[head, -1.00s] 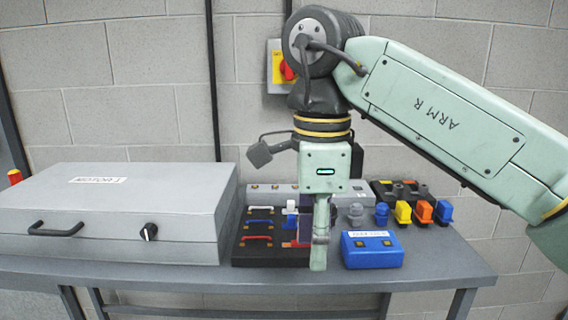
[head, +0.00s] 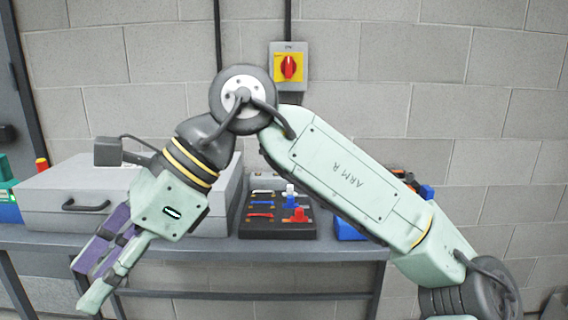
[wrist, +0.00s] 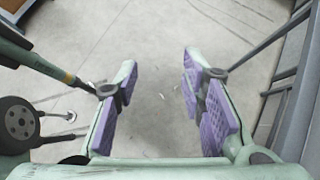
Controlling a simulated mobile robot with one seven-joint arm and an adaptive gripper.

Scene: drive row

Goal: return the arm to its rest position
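My arm spans the head view, bent at a dark elbow-like joint, with the forearm marked "ARM R" sloping down to the right. My gripper (head: 88,284) hangs at the lower left of the head view, in front of the table's front edge, pointing down and left. In the wrist view my gripper (wrist: 160,64) has its two purple-padded fingers spread wide apart. Nothing is between them; only bare floor shows beyond.
The grey table (head: 330,250) stands behind my arm. On it are a grey case (head: 75,183), a black tray (head: 277,234) with coloured pieces, and a partly hidden blue box (head: 347,229). A red and yellow switch (head: 289,67) is on the wall. Floor below the gripper looks clear.

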